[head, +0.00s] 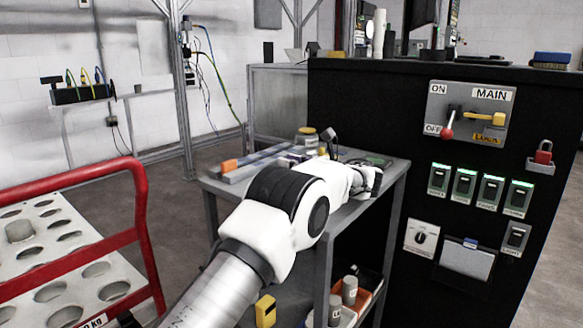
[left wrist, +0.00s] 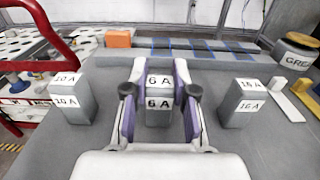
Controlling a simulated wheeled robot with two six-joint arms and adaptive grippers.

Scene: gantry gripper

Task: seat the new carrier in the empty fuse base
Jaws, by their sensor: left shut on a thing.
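In the left wrist view a grey block-shaped carrier marked 6 A (left wrist: 158,104) stands between the fingers of my left gripper (left wrist: 159,106). The purple-lined fingers are shut on its two sides. Similar grey carriers stand apart on either side, one marked 10 A (left wrist: 72,100) at left and one marked 16 A (left wrist: 240,103) at right. In the head view my left gripper (head: 372,180) is over the grey cart top, its fingers hard to make out. On the black cabinet are several green-lit units (head: 463,186) and an unlit one (head: 516,237) below; I cannot tell which base is empty. My right gripper is out of view.
The black cabinet (head: 355,110) stands close right of the cart (head: 397,172). It carries a MAIN switch panel (head: 468,112), a red padlock (head: 543,152) and a dial (head: 421,238). A red-railed trolley (head: 143,225) is at left. A grease tub (left wrist: 297,50) and orange block (left wrist: 118,38) sit on the cart.

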